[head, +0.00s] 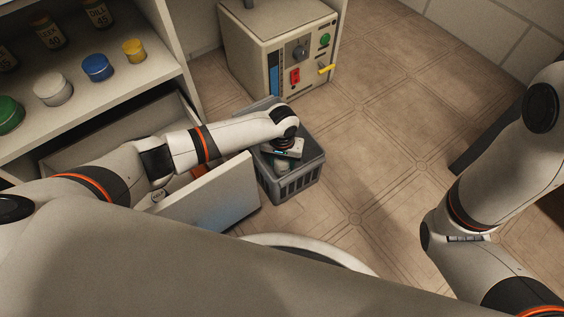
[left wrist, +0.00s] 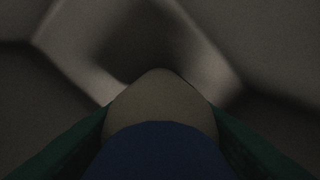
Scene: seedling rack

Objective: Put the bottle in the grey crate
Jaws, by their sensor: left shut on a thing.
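The grey crate (head: 291,188) stands on the floor beside the open drawer. My left gripper (head: 281,161) points down into the crate's opening, inside its rim in the head view. In the left wrist view the bottle shows a blue cap (left wrist: 160,152) and a pale beige body (left wrist: 160,95) between two dark green fingers, and the gripper is shut on it. In the head view only a small pale part shows below the gripper; whether the bottle touches the crate floor is hidden. My right arm is at the right; its gripper is out of view.
An open drawer (head: 208,196) stands just left of the crate. A beige cabinet (head: 262,62) with switches and a yellow lever stands behind it. A shelf (head: 98,98) at left holds jars with green, white, blue and yellow lids. The tiled floor (head: 385,125) right of the crate is clear.

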